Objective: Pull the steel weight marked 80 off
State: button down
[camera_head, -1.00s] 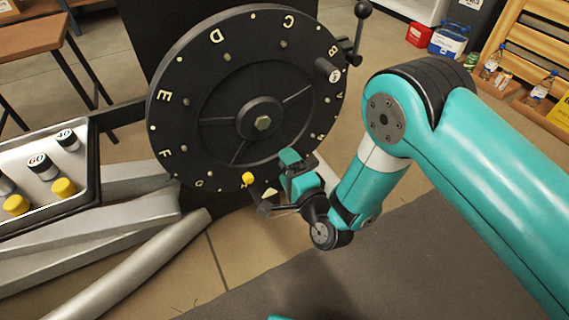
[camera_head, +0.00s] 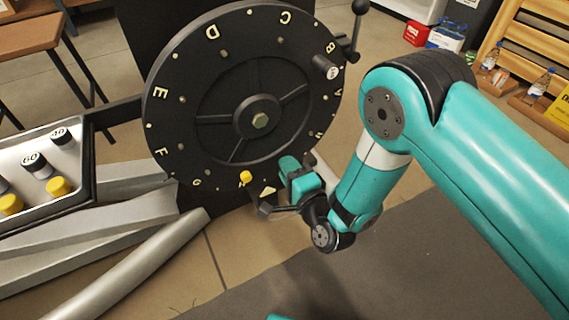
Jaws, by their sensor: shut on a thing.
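The large black wheel (camera_head: 217,80) with letters round its rim stands upright at the centre. My gripper (camera_head: 270,190) is at the wheel's lower edge, shut on a small piece there. Only a pale face of the piece (camera_head: 268,191) shows between the jaws. It appears to be the steel weight, but its marking cannot be read and the jaws hide its body. A yellow-ended peg (camera_head: 246,177) shows just left of the jaws. Another dark cylinder with a white label (camera_head: 327,68) sticks out of the rim near the letter B; its number is too small to read.
A black lever (camera_head: 356,30) stands at the wheel's upper right. Grey beams (camera_head: 130,225) lie at the lower left. Floor (camera_head: 235,245) is open below my gripper.

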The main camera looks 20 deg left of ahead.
jog(key=v, duration=1.1)
jog(key=shift+b, duration=0.35)
dwell(0.4)
